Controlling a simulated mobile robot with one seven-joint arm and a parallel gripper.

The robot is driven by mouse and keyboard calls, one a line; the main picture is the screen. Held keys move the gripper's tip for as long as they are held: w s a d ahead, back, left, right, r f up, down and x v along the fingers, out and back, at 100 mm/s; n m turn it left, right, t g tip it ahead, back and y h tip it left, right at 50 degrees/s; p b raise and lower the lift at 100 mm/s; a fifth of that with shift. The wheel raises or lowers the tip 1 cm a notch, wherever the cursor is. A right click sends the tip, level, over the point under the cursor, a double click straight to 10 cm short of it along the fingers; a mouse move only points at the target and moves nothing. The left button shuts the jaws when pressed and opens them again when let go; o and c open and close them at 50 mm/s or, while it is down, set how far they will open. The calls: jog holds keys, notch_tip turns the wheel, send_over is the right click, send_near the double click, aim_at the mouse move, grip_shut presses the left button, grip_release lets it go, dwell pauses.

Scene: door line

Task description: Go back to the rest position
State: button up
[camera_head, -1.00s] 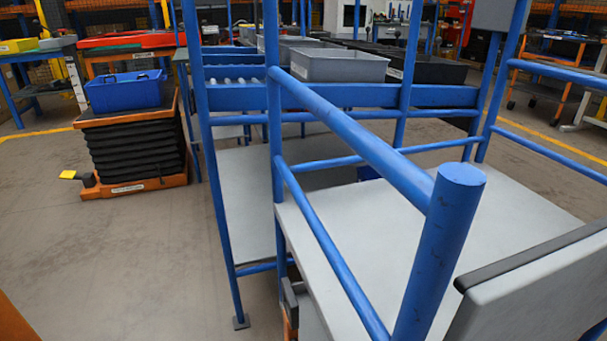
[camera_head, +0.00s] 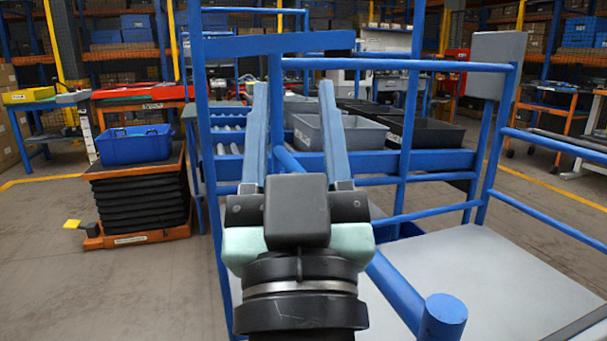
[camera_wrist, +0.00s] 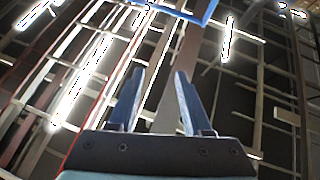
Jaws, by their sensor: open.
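My gripper (camera_head: 291,95) stands in the middle of the head view, its two long blue-grey fingers pointing up and apart. It is open, with nothing between the fingers. Behind it is a blue tube frame (camera_head: 412,110) with a conveyor line and grey bins. In the wrist view my gripper (camera_wrist: 159,80) also shows open and empty, facing the ceiling beams and bright lamps. A blue bar (camera_wrist: 180,10) crosses the top of that view.
A blue bin (camera_head: 134,146) sits on a black lift table (camera_head: 140,203) at the left. A grey bin (camera_head: 340,135) stands on the conveyor behind the fingers. A blue post (camera_head: 443,316) and a grey platform (camera_head: 490,270) lie close in front at the right.

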jog(key=s+r+m+t+h+p, duration=0.1)
jog(key=s+r+t, duration=0.1)
jog(key=s+r, duration=0.6)
notch_tip(320, 180, up, 38)
jog(key=w+p, duration=0.2)
jog(key=p, duration=3.5)
jog(key=shift+w+d, duration=0.3)
jog(key=shift+f, duration=0.1)
